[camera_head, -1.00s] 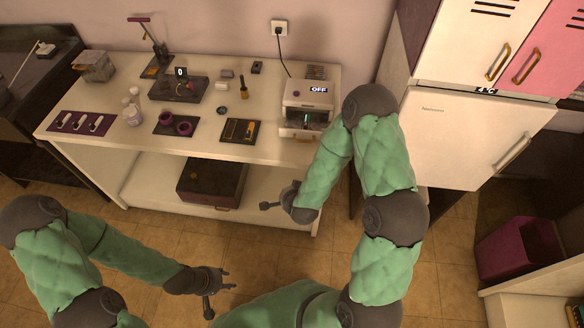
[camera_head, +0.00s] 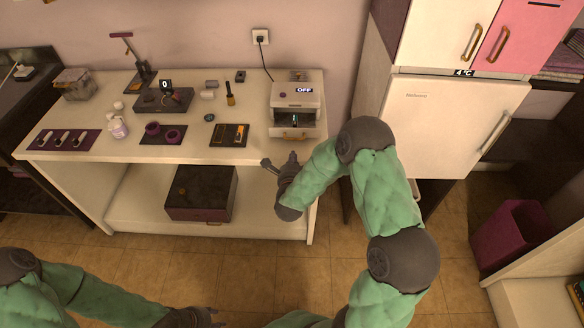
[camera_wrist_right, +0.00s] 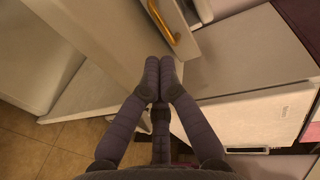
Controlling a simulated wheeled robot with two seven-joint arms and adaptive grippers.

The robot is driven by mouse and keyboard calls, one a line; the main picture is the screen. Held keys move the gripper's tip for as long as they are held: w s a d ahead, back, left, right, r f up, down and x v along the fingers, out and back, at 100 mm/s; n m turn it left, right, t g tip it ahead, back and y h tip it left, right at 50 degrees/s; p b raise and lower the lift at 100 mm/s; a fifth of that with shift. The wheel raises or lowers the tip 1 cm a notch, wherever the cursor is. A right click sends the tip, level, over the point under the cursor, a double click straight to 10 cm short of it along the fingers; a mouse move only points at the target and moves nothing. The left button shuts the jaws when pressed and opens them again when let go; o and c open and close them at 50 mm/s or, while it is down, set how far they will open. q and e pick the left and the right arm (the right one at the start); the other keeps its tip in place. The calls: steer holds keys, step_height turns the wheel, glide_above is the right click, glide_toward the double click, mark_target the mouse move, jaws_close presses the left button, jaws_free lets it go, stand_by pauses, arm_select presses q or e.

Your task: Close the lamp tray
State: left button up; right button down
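The lamp box (camera_head: 308,100) is a white unit with an "OFF" display at the right end of the table. Its tray (camera_head: 313,133) sits low at the front with a gold handle (camera_head: 290,135). The tray appears to stick out toward me; how far is hard to tell. The handle also shows at the top of the right wrist view (camera_wrist_right: 164,22). My left gripper (camera_head: 214,317) is empty at the bottom edge, partly cut off.
The white table (camera_head: 75,108) carries a purple mat with spoons (camera_head: 62,140), purple rings (camera_head: 164,134), a black tray (camera_head: 230,134) and a device showing "0" (camera_head: 163,98). A dark box (camera_head: 200,192) is on the lower shelf. A fridge (camera_head: 440,125) stands to the right.

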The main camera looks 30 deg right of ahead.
steer(key=b+x, duration=0.2)
steer(key=x, duration=0.5)
steer(key=shift+w+d, duration=0.15)
steer(key=shift+w, duration=0.05)
